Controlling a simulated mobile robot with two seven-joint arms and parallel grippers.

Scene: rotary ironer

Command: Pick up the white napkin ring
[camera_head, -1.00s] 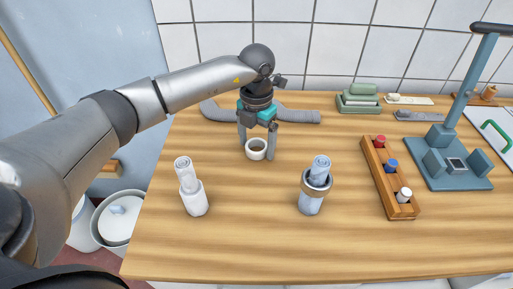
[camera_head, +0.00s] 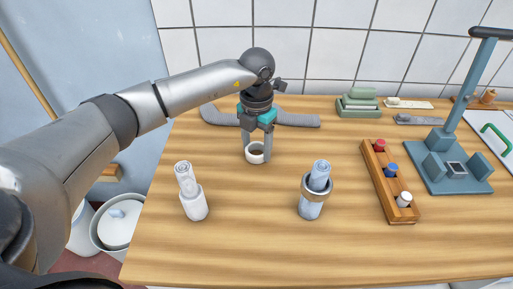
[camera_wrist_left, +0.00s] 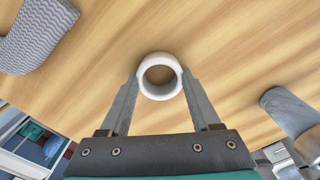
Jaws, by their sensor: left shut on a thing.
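The white napkin ring (camera_head: 257,159) is a short open cylinder near the middle of the wooden table. In the head view, my left gripper (camera_head: 257,147) comes down on it from above, a finger on each side. The left wrist view shows the ring (camera_wrist_left: 160,57) between the two fingertips (camera_wrist_left: 160,80), its hole facing the camera. The gripper is shut on its outer wall. I cannot tell any gap between ring and table. My right gripper is not in view.
A rolled white napkin (camera_head: 191,190) stands front left, and a rolled blue one with a brown ring (camera_head: 315,186) front right. A wooden rack (camera_head: 413,215) with coloured spools and a blue-grey stand (camera_head: 461,183) are at the right. A grey patterned cloth (camera_head: 300,120) lies behind my gripper.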

